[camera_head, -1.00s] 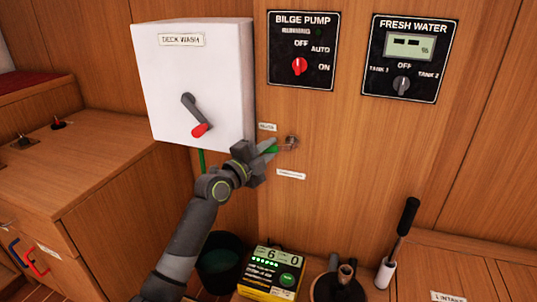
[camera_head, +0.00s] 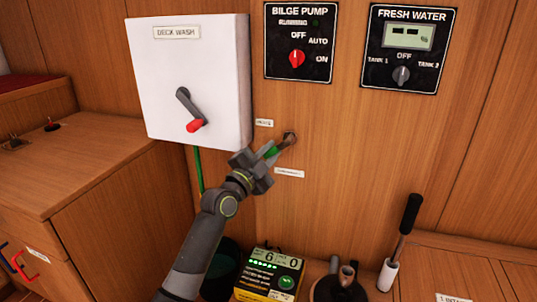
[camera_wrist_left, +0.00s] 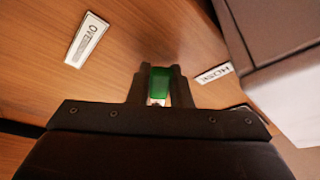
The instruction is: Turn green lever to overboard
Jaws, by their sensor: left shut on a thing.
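The green lever (camera_head: 271,152) sits on the wooden panel below the bilge pump plate, with its pivot (camera_head: 290,138) at its upper right end. It points down and left, between two small labels. The upper label (camera_head: 264,123) reads "HOSE" in the left wrist view (camera_wrist_left: 214,74). The lower label (camera_head: 290,173) starts with "OVER" in the left wrist view (camera_wrist_left: 87,40). My left gripper (camera_head: 266,158) is shut on the lever; the green grip (camera_wrist_left: 159,84) shows between its fingers. My right gripper is not in view.
A white deck wash box (camera_head: 195,75) with a red-tipped crank (camera_head: 190,110) hangs just left of the gripper. Bilge pump (camera_head: 298,42) and fresh water (camera_head: 405,48) panels are above. A yellow-black device (camera_head: 268,276) and a black pump handle (camera_head: 410,213) stand below.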

